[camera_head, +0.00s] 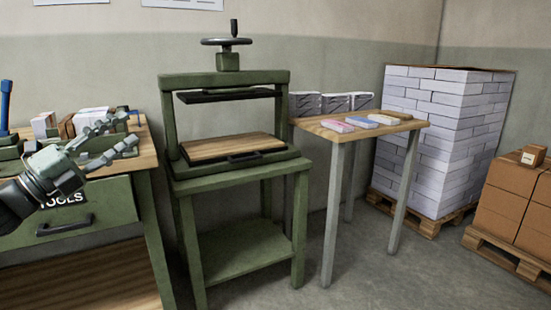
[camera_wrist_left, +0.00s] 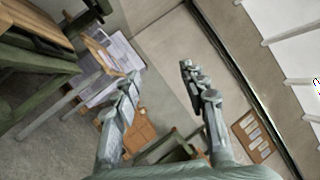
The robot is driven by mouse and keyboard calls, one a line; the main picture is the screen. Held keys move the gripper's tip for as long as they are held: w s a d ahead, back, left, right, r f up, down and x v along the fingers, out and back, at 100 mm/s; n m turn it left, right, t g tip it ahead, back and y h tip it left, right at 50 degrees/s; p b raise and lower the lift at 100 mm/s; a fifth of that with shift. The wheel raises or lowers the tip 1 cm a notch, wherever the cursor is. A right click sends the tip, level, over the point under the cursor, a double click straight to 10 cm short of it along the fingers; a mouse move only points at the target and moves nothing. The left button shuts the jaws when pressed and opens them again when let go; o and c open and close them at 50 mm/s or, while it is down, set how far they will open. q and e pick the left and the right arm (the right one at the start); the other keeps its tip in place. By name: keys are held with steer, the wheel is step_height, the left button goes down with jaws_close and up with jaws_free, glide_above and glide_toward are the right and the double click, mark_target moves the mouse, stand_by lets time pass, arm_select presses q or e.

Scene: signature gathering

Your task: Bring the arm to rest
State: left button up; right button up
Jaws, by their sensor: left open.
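My left gripper (camera_head: 128,133) comes in from the left in the head view, in front of the workbench with the tools drawer. Its two fingers are apart and nothing is between them. In the left wrist view the open fingers (camera_wrist_left: 165,85) frame bare wall and floor, with no object held. My right gripper is in neither view.
A green press (camera_head: 230,172) stands right of the workbench (camera_head: 148,160). A small table (camera_head: 340,131) bears several small colored stacks. Beyond it are a tall pallet stack of white bundles (camera_head: 435,140) and brown boxes (camera_head: 515,200). Grey floor (camera_head: 345,270) is clear in front.

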arm_select(q)
steer(key=w+a+f+n+t+y, duration=0.1)
steer(key=a+f+n+y, duration=0.1)
steer(key=f+n+y, duration=0.65)
steer(key=w+a+f+n+y, duration=0.1)
steer(key=a+f+n+y, duration=0.15)
steer(key=f+n, duration=0.65)
steer(key=s+f+n+g+y, duration=0.2)
steer(key=s+f, duration=0.1)
steer(key=f, duration=0.7)
steer(key=s+f+n+g+y, duration=0.2)
steer(key=s+f+g, duration=0.15)
steer(key=f, duration=0.75)
steer(key=s+d+f+n+g, duration=0.3)
steer(key=s+d+f+g, duration=0.2)
steer(key=s+f, duration=0.6)
steer(key=s+d+f+n+g, duration=0.3)
steer(key=s+d+f+g, duration=0.2)
steer(key=s+f, duration=0.6)
steer(key=s+d, duration=0.2)
steer(key=s, duration=0.2)
steer(key=shift+s+h, duration=0.2)
steer(key=shift+h, duration=0.1)
steer(key=shift+a, duration=0.1)
